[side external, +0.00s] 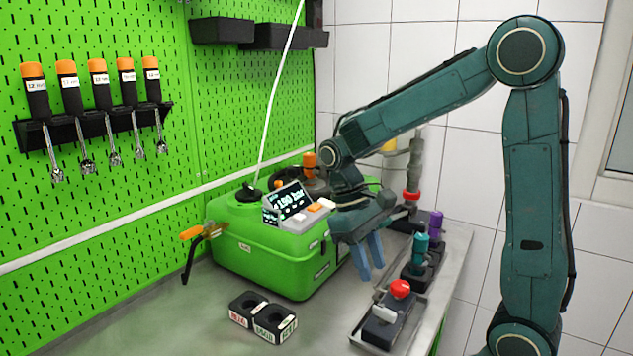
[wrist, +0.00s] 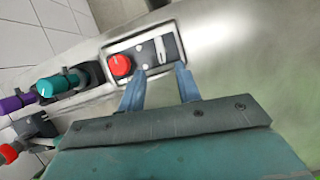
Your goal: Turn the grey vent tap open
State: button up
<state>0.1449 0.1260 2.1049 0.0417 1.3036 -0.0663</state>
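A dark block on a tray near the bench's front right carries a pale grey lever (side external: 385,313), which I take to be the grey vent tap, and a round red knob (side external: 400,288). In the wrist view the pale lever (wrist: 160,48) lies at the right end of the block and the red knob (wrist: 121,65) at the left. Whether the tap is open or closed I cannot tell. My gripper (side external: 368,275) hangs over the bench beside the green case, with its blue fingers apart and empty. In the wrist view the fingertips (wrist: 161,70) show just below the block.
The green pump case (side external: 265,252) stands close left of my gripper. Teal (side external: 421,243) and purple (side external: 436,218) knobs stand behind the tap block along the right edge. Two dark labelled holders (side external: 262,315) sit on the front bench.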

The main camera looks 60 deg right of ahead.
aim_at(384, 309)
jog(key=shift+x, duration=4.4)
jog(key=shift+c, duration=0.2)
grip_shut()
